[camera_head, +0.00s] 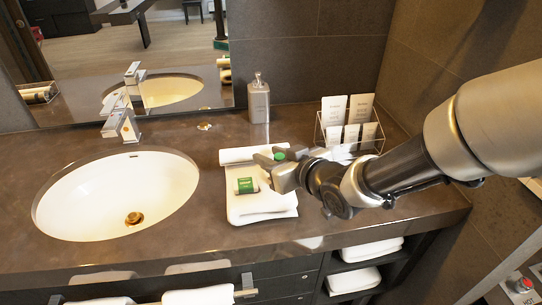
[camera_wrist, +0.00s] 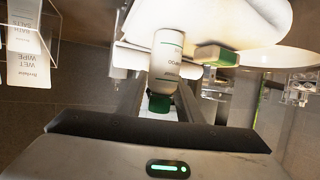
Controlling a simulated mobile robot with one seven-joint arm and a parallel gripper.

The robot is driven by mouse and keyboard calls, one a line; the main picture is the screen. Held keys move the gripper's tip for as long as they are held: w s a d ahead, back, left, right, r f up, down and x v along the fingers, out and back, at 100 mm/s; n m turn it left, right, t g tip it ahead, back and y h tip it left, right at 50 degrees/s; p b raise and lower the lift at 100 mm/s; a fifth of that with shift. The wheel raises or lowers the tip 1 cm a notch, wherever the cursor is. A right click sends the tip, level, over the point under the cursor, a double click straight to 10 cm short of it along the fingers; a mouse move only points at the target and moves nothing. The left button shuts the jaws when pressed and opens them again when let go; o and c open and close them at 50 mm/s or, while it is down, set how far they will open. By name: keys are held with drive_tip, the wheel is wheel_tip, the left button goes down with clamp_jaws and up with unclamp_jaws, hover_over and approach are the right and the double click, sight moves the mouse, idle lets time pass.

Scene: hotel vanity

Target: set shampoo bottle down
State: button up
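The shampoo bottle (camera_wrist: 168,55) is white with a green cap, and sits between the fingers of my gripper (camera_wrist: 160,92) in the wrist view. The cap (camera_wrist: 159,103) is nearest the palm and the body points away toward the white towel. In the head view the green cap (camera_head: 280,155) shows between the fingers of my gripper (camera_head: 275,168), above the towel; the gripper hides most of the bottle. My gripper looks shut on the bottle. Whether the bottle's base touches the towel or counter cannot be told.
A folded white towel (camera_head: 245,208) lies on the counter, with a green-and-white item (camera_head: 245,186) on it. A wire rack (camera_head: 350,140) of packets stands behind right. A soap dispenser (camera_head: 259,100) stands at the back. The sink (camera_head: 115,200) is left. The counter front right of the towel is clear.

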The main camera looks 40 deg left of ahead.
drive_tip(key=shift+o, duration=0.9)
drive_tip(key=shift+r, duration=0.3)
drive_tip(key=p+v, duration=0.3)
drive_tip(key=v, duration=0.9)
